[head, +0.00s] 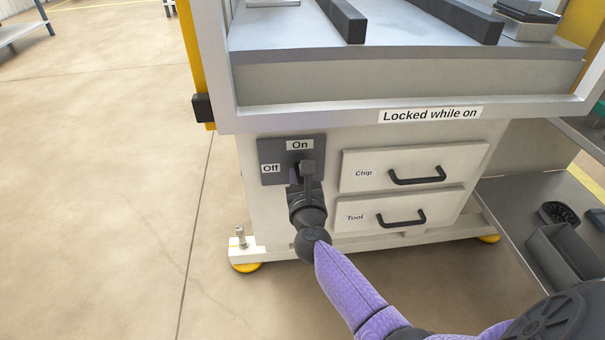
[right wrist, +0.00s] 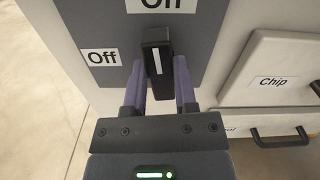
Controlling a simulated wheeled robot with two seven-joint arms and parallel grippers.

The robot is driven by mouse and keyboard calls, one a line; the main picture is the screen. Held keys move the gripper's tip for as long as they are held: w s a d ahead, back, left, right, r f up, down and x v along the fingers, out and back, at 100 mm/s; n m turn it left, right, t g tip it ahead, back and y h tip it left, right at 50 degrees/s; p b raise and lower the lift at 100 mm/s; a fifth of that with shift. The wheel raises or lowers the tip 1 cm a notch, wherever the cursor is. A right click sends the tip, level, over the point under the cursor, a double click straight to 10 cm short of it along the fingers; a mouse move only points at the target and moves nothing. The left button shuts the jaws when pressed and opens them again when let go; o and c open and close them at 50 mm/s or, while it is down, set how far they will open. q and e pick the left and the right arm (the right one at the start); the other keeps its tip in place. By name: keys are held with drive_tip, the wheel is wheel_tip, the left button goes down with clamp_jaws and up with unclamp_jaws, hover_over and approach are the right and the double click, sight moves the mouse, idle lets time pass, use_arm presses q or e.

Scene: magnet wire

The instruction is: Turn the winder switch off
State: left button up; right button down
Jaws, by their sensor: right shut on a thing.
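The winder switch is a black handle (head: 308,168) on a dark grey plate (head: 273,150) at the upper left of the cabinet front. A white "On" label (head: 300,145) is above the handle and an "Off" label (head: 270,168) is to its left. The handle (right wrist: 156,60), with a white stripe, stands nearly upright, pointing toward the upper label. My right gripper (head: 306,184) reaches up to it from below. In the right wrist view the fingers (right wrist: 160,82) are on both sides of the handle, shut on it. My left gripper is not in view.
A "Chip" drawer (head: 410,165) and a "Tool" drawer (head: 398,210), both closed with black handles, are right of the switch. A "Locked while on" label (head: 430,115) is above them. A shelf (head: 515,195) with a grey bin stands at the right. The floor at the left is clear.

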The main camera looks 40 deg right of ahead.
drive_tip(key=n, duration=0.3)
drive_tip(key=n+p, duration=0.1)
drive_tip(key=n, duration=0.2)
drive_tip(key=n+p, duration=0.1)
drive_tip(key=n, duration=0.2)
drive_tip(key=shift+w+a+f, duration=0.1)
drive_tip(key=shift+w+a, duration=0.05)
drive_tip(key=shift+a, duration=0.1)
drive_tip(key=n+p, duration=0.1)
drive_tip(key=n, duration=0.3)
drive_tip(key=shift+f, duration=0.15)
drive_tip(key=shift+f+n, duration=0.1)
drive_tip(key=shift+n, duration=1)
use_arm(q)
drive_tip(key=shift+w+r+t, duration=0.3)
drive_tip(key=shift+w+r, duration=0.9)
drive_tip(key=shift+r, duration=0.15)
use_arm(e)
drive_tip(key=shift+a+n, duration=0.1)
drive_tip(key=shift+n, duration=0.6)
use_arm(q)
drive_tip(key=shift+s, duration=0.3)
use_arm(e)
drive_tip(key=shift+f, duration=0.1)
